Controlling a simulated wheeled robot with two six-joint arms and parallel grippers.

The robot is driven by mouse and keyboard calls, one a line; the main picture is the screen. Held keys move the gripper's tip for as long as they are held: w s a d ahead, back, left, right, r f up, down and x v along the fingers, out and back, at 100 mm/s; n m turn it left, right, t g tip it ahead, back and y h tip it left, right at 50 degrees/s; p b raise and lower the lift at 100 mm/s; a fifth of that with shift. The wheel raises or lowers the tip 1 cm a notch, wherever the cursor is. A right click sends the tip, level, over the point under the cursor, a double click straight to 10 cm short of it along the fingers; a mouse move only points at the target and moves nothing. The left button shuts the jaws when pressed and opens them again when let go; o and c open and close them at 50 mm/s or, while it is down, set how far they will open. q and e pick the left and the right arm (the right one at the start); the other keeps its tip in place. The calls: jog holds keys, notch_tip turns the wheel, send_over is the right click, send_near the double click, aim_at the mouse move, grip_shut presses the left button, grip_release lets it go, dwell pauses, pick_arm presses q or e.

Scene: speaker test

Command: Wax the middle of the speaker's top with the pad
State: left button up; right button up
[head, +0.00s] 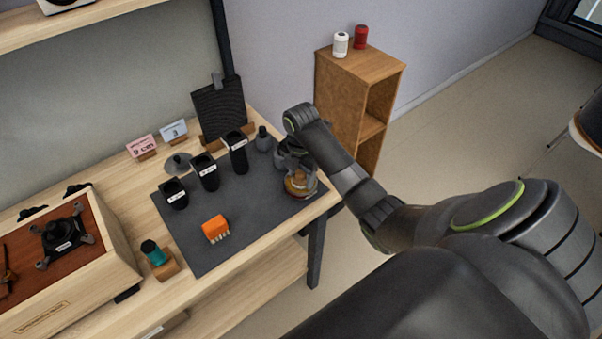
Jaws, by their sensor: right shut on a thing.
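My right gripper (293,160) points down at the right end of the dark mat (250,234). It is shut on what looks like the pad, mostly hidden by the fingers. A round amber and dark red thing (299,186), perhaps a wax tin, shows right below the fingers; I cannot tell whether they touch. The speaker appears to be the wooden box (75,284) at the lower left, with a reddish-brown top. A black spider-shaped part (65,235) stands on that top. My left gripper is not in view.
Several black holders (205,172) stand along the mat's back, near a dark upright board (220,112). An orange block with pale pegs (214,227) lies on the mat. A teal-bodied bottle (154,253) stands beside the speaker. A wooden shelf (345,100) stands behind my right arm.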

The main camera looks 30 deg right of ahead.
aim_at(301, 172)
jog(key=shift+s+f+p, duration=0.1)
jog(key=shift+f+p, duration=0.05)
jog(key=shift+p, duration=0.25)
dwell(1.6)
notch_tip(301, 172, up, 7)
jog(key=p, duration=0.8)
dwell(0.5)
